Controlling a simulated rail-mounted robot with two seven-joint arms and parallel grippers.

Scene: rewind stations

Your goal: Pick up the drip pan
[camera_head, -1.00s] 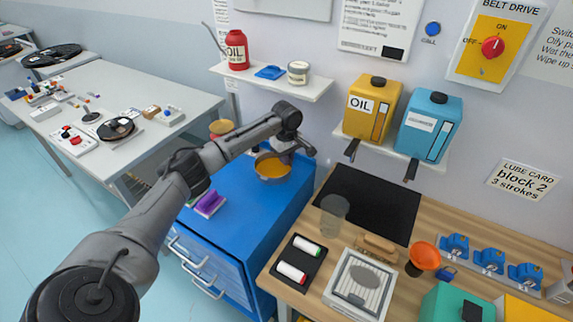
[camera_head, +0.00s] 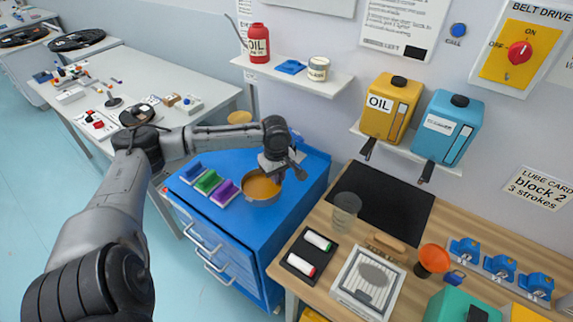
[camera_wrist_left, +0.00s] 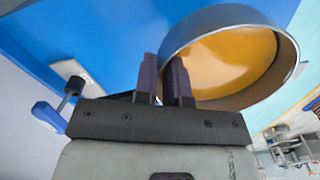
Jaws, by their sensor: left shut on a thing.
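The drip pan (camera_head: 262,189) is a round grey metal pan, orange-amber inside, over the top of the blue cabinet (camera_head: 240,225). My left gripper (camera_head: 286,170) is at the pan's back right edge. In the left wrist view the two dark fingers (camera_wrist_left: 170,82) are shut on the near rim of the pan (camera_wrist_left: 228,55). I cannot tell how far the pan's underside is from the cabinet top. My right gripper is not in view.
Blue, green and purple blocks (camera_head: 208,181) stand left of the pan. A wooden bench (camera_head: 325,220) with a clear cup (camera_head: 346,210) is to the right. A wall shelf (camera_head: 300,76) holds a red oil can (camera_head: 259,45). The cabinet's front top is clear.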

